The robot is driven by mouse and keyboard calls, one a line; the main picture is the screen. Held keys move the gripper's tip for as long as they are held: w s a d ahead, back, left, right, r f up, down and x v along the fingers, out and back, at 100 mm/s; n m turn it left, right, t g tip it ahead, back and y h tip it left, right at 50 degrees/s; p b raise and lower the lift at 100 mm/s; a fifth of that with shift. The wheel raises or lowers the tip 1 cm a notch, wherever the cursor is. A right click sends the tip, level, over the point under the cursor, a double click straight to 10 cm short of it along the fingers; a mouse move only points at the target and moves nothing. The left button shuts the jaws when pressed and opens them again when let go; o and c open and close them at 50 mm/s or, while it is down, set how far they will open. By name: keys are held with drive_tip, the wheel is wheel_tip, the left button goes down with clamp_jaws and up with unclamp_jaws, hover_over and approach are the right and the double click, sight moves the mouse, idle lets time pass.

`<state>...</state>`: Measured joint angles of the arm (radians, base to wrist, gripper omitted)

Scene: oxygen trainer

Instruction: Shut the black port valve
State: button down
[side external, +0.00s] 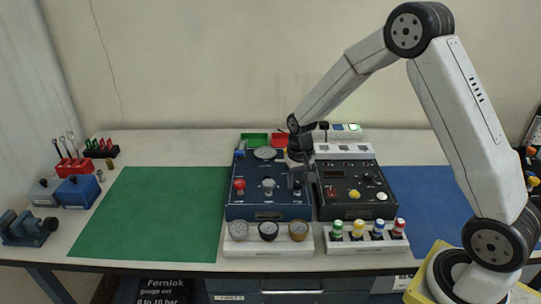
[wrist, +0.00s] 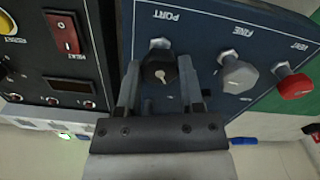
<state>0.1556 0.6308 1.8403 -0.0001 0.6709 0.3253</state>
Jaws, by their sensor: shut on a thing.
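The black port valve (wrist: 160,70) is a dark knob with a light pointer mark, on the blue panel (wrist: 225,32) below the upside-down word PORT. In the wrist view it sits between the two fingers of my gripper (wrist: 160,82), which is shut on it. In the side view my gripper (side external: 297,183) reaches down to the right part of the blue panel, and the arm largely hides the knob there. A grey fine valve (wrist: 237,74) and a red vent valve (wrist: 294,85) are beside it, apart from the fingers.
A black box with a red switch (side external: 330,191) and buttons stands right of the panel. Gauges (side external: 268,230) and coloured bottles (side external: 377,230) stand in front. The green mat (side external: 150,212) is clear; the blue mat (side external: 425,200) lies at right.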

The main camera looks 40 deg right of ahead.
sight(298, 182)
drive_tip(key=m, duration=0.6)
drive_tip(key=shift+m, duration=0.3)
idle(0.4)
drive_tip(key=shift+c, duration=1.1)
unclamp_jaws()
drive_tip(key=shift+r, duration=3.95)
